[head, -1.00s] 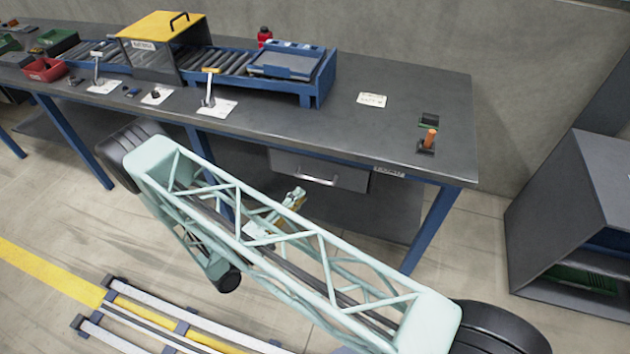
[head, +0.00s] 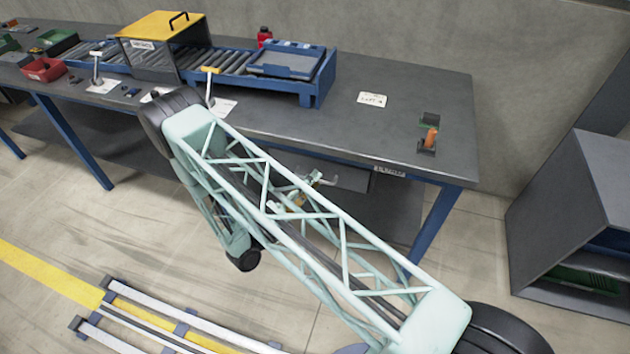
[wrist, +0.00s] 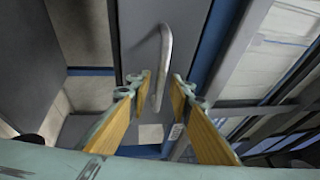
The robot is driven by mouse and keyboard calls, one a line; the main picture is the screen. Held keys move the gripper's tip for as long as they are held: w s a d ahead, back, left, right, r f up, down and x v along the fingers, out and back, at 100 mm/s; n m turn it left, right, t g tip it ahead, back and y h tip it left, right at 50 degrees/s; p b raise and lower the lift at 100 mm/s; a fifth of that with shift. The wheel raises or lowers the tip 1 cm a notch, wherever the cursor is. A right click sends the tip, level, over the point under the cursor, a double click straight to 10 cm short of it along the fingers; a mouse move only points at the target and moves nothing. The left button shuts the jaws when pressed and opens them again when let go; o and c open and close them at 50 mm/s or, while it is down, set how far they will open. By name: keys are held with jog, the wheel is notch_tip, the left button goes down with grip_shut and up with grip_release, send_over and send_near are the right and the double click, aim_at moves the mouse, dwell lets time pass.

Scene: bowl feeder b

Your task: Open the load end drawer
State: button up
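The grey load end drawer (head: 350,178) sits under the right part of the bench and looks closed. My arm hides most of its front and its handle in the head view. In the wrist view the drawer front (wrist: 140,40) carries a pale bar handle (wrist: 165,60). My gripper (wrist: 161,80) is open, with one finger on each side of the handle's lower part in the picture. I cannot tell whether the fingers reach around the bar or touch it. In the head view my gripper (head: 318,181) is just in front of the drawer.
The bench top (head: 400,130) lies above the drawer, with a blue bench leg (head: 437,220) to the right. A label plate (head: 390,172) is on the bench's front edge. A grey cabinet (head: 570,220) stands at the far right.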

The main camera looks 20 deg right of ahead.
jog(key=shift+w+d, duration=0.2)
jog(key=shift+d, duration=0.1)
grip_shut()
jog(key=shift+s, duration=0.1)
